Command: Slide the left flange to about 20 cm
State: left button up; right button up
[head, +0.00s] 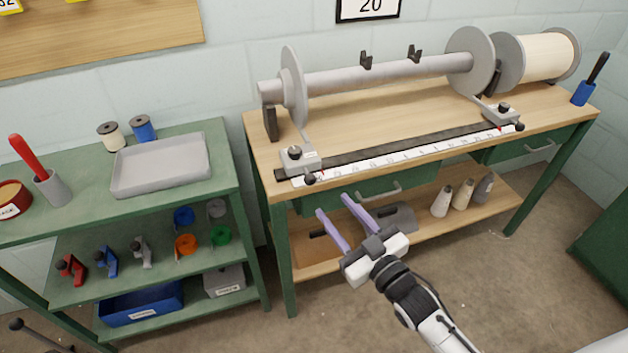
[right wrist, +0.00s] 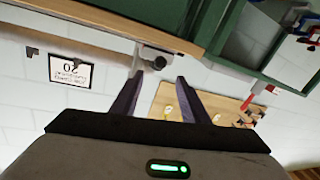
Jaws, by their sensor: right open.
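The left flange (head: 293,88) is a grey disc near the left end of the horizontal grey beam (head: 370,75). A grey slider block (head: 300,158) with a dark knob sits below it at the left end of the white ruler scale (head: 400,157); a block with a knob also shows in the right wrist view (right wrist: 153,57). The right flange (head: 470,62) is at the beam's right. My right gripper (head: 336,218) is open and empty, its purple fingers in front of the bench, below the scale. The scale's numbers are too small to read. My left gripper is not in view.
The wooden bench (head: 350,115) has drawers under its front edge and a lower shelf holding several cones (head: 462,195). A white thread spool (head: 548,57) sits at the right. A green shelf unit (head: 75,230) with a grey tray (head: 160,165) stands at the left.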

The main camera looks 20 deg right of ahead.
aim_at(314, 183)
jog(key=x, duration=1)
jog(key=shift+a, duration=0.1)
jog(key=shift+c, duration=0.3)
grip_shut()
